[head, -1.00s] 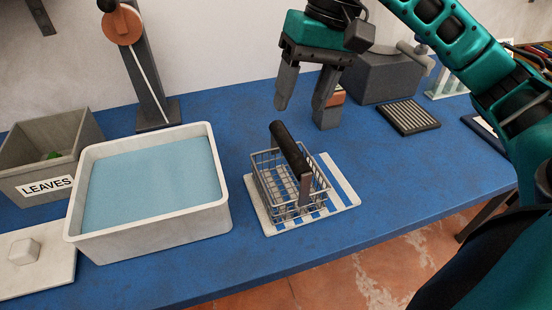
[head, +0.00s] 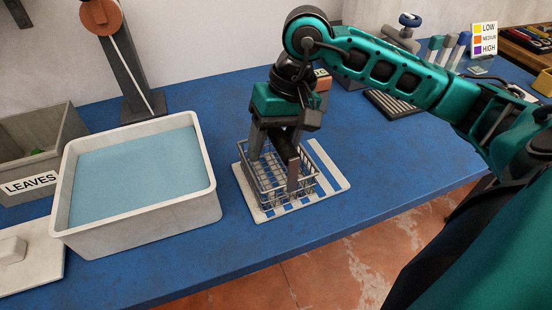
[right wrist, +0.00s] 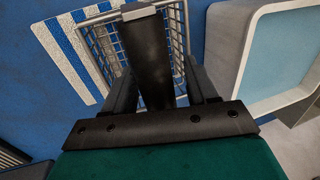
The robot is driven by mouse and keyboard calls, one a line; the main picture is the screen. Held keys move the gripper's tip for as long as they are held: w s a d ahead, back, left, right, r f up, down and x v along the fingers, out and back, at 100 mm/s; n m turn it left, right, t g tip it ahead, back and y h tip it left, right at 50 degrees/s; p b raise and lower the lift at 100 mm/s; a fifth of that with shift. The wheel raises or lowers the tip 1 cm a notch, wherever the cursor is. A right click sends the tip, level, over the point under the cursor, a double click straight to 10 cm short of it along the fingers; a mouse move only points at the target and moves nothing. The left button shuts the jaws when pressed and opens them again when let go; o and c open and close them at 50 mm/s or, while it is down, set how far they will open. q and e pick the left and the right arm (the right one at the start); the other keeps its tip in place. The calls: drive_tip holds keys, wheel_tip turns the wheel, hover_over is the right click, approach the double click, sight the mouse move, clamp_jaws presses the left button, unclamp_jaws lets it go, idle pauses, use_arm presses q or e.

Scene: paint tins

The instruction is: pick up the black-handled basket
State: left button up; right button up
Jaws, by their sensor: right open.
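The wire basket (head: 258,186) stands on a blue-and-white striped mat (head: 322,160) near the middle of the table. Its black handle (head: 287,152) rises above the basket and is partly covered by my right gripper. My right gripper (head: 273,160) is open and points down at the basket, its fingers on either side of the handle. In the right wrist view the black handle (right wrist: 146,55) runs between the two dark fingers (right wrist: 160,88), with the wire mesh (right wrist: 175,30) beyond. Whether the fingers touch the handle cannot be told. My left gripper is not in view.
A white tub of blue liquid (head: 205,205) stands left of the basket. A grey bin labelled LEAVES (head: 75,135) and a white slab (head: 40,262) are farther left. A dark ribbed block (head: 392,106) lies at the back right. The blue table right of the mat is clear.

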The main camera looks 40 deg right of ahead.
clamp_jaws()
idle(0.5)
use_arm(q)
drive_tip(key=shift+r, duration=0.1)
use_arm(e)
drive_tip(key=shift+r, duration=0.2)
